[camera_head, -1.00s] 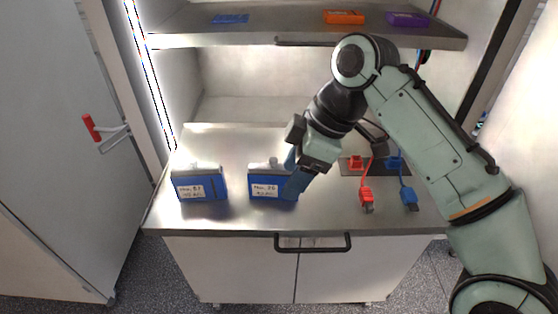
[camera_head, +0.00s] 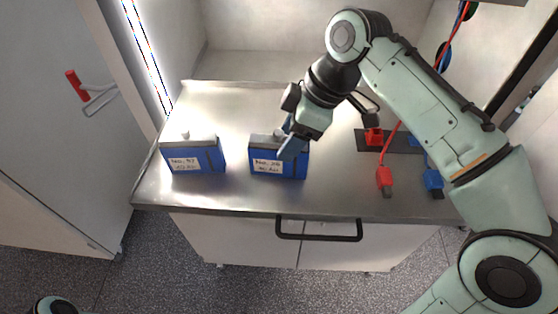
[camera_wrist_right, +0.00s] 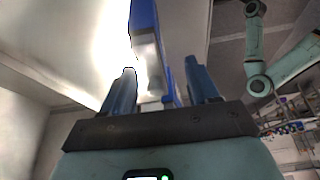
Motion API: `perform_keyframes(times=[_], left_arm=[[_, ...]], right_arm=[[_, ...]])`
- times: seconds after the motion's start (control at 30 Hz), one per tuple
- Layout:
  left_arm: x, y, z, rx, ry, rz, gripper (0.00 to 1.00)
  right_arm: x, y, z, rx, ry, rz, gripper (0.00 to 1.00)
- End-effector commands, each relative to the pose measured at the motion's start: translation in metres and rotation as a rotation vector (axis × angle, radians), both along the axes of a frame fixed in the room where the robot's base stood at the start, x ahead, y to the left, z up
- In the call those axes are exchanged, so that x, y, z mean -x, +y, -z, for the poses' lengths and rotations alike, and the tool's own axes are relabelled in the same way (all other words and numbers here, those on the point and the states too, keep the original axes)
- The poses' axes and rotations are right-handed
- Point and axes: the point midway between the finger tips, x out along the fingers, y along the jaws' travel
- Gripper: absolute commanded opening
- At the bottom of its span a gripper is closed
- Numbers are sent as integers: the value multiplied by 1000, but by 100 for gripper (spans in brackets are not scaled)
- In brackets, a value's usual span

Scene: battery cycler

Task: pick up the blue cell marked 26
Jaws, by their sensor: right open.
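The blue cell marked 26 (camera_head: 265,166) stands upright on the metal bench top, with a grey top and a white label on its front. My right gripper (camera_head: 290,143) is at the upper right part of this cell, its blue fingers partly hiding it. In the right wrist view the open blue fingers (camera_wrist_right: 162,88) have a blue and grey body, apparently the cell (camera_wrist_right: 145,20), between and beyond them. I cannot tell whether they touch it. My left gripper is not in view.
Another blue cell (camera_head: 188,156) with a different number stands to the left on the bench (camera_head: 225,105). A red connector (camera_head: 384,177) and a blue connector (camera_head: 433,180) on cables lie to the right. A black handle (camera_head: 318,236) is on the cabinet front below.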

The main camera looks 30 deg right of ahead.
Motion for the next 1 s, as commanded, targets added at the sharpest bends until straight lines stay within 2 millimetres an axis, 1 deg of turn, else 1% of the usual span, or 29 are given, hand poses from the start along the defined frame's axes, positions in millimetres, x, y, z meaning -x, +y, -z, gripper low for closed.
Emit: perform_keyframes(times=[0.17, 0.33, 0.43, 0.57, 0.77, 0.8, 0.87, 0.9, 0.93, 0.97, 1.0], left_arm=[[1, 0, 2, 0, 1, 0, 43], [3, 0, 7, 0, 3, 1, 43], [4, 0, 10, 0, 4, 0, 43], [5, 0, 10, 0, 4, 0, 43], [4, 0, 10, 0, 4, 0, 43], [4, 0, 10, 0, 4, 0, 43], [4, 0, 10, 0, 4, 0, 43], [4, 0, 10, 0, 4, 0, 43], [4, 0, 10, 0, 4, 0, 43], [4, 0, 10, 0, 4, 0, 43], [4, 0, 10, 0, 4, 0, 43]], right_arm=[[-4, 3, 11, 0, 2, 1, 60], [-15, 8, 35, 0, 4, 0, 60], [-18, 12, 46, 0, 1, 0, 60], [-20, 15, 52, 1, -1, 0, 60], [-20, 15, 52, 0, -1, 0, 60], [-20, 15, 52, 0, -1, 0, 47], [-20, 15, 52, 0, -1, 0, 27], [-20, 15, 52, 0, -1, 0, 14], [-20, 15, 52, 0, -1, 0, 4], [-20, 15, 52, 0, -1, 0, 0], [-20, 15, 52, 0, -1, 0, 0]])
